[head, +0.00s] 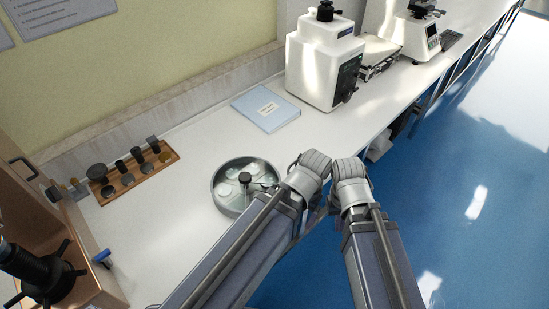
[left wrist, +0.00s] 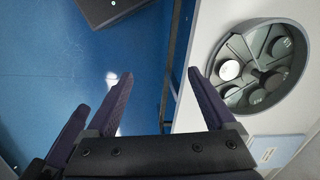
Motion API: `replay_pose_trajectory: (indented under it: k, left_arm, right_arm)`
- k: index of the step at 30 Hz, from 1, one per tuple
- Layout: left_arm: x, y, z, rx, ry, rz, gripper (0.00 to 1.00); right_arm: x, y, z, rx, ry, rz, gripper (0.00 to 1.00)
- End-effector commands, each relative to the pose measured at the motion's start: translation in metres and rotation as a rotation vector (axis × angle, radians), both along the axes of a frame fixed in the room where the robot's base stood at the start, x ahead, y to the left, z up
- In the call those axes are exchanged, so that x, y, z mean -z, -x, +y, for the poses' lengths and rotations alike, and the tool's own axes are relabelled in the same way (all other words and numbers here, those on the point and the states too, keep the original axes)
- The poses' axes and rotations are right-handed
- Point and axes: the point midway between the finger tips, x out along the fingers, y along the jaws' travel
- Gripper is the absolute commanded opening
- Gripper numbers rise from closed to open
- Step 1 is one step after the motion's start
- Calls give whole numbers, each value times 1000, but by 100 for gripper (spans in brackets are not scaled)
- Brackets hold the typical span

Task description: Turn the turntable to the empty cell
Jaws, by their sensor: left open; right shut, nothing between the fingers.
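The turntable (head: 216,196) is a round, grey-rimmed dish on the white bench, with a small dark knob (head: 245,178) at its centre. In the left wrist view the turntable (left wrist: 303,88) shows at the right, divided by spokes into cells. Several cells hold round discs; one disc (left wrist: 229,70) is bright and the others are dark grey. I cannot tell which cell is empty. My left gripper (left wrist: 160,75) is open and empty, beside the turntable and over the bench edge. My right gripper (head: 348,172) is shut and empty, right of the turntable; its fingers are mostly hidden by the wrist.
A wooden rack (head: 135,172) with dark and brass pieces stands left of the turntable. A blue booklet (head: 266,108) lies behind it. White testers (head: 324,65) stand at the back right. A brown-sided machine (head: 82,235) is at the left. Blue floor (head: 455,200) is open at the right.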

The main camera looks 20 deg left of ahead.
Motion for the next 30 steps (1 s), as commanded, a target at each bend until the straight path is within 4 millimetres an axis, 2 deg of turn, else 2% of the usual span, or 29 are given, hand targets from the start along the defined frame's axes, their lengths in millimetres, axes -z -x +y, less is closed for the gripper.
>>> replay_pose_trajectory:
  k: [14,17,20,24,27,30]
  left_arm:
    - [0,-1,0,-3,1,0,88]
    - [0,-12,8,-31,5,-2,88]
    - [0,-41,30,-107,20,-6,88]
    - [1,-89,85,-259,47,-17,88]
    - [1,-116,129,-359,66,-28,88]
    - [1,-133,169,-443,81,-39,88]
  right_arm:
    - [0,0,0,0,0,0,0]
    - [0,0,0,0,0,0,0]
    - [0,0,0,0,0,0,0]
    - [0,0,0,0,0,0,0]
    - [0,0,0,0,0,0,0]
    - [0,0,0,0,0,0,0]
